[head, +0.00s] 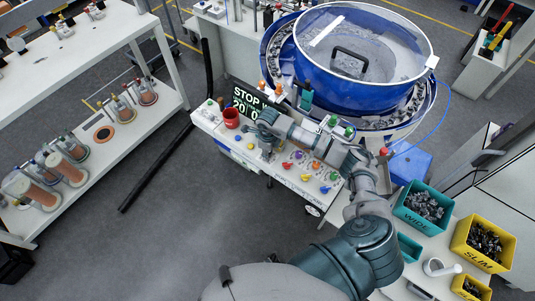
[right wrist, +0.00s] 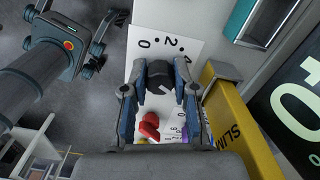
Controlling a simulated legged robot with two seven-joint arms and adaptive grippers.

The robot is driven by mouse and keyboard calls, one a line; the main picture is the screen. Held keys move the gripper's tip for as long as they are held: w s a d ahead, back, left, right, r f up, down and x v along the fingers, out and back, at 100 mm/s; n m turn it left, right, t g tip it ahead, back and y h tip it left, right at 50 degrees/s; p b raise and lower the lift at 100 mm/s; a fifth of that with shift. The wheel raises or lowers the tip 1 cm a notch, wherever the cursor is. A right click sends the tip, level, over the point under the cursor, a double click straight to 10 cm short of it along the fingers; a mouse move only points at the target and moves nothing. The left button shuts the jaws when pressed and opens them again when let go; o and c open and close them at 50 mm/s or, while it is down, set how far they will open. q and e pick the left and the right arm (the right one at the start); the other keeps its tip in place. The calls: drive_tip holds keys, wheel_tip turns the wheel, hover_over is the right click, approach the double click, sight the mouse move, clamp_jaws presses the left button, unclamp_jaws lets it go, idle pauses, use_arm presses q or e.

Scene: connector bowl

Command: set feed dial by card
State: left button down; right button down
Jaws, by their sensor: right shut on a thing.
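My right gripper (head: 265,131) reaches over the white control panel from the right. In the right wrist view its fingers (right wrist: 160,88) are shut on a black dial knob (right wrist: 159,75), at a white scale plate (right wrist: 146,52) marked with 0 and 2. The pointer cannot be read. My left gripper (right wrist: 72,45) shows at the left of that view, fingers apart and empty, clear of the dial.
Coloured knobs line the panel's front; a red one (right wrist: 149,126) is near my fingers. A yellow SLIM block (right wrist: 228,115) stands close to the right finger. The blue bowl feeder (head: 350,95) is behind; open floor (head: 190,210) lies front left.

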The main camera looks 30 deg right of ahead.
drive_tip(key=shift+d+n+b, duration=0.15)
drive_tip(key=shift+n+b, duration=0.7)
drive_tip(key=shift+n, duration=0.35)
drive_tip(key=shift+n+b, duration=1)
drive_tip(key=shift+n, duration=0.6)
drive_tip(key=shift+w+r, duration=0.1)
drive_tip(key=shift+r, duration=0.05)
use_arm(q)
drive_tip(key=f, duration=0.2)
drive_tip(key=w+f, duration=0.1)
drive_tip(key=f, duration=0.1)
drive_tip(key=shift+w+d, duration=0.15)
use_arm(e)
drive_tip(key=c, duration=1.1)
unclamp_jaws()
drive_tip(key=shift+o, duration=1)
drive_tip(key=shift+r+n, duration=0.2)
drive_tip(key=shift+n, duration=0.1)
use_arm(q)
drive_tip(key=shift+s, duration=0.35)
use_arm(e)
wheel_tip(320, 180, up, 11)
drive_tip(key=shift+r, duration=0.15)
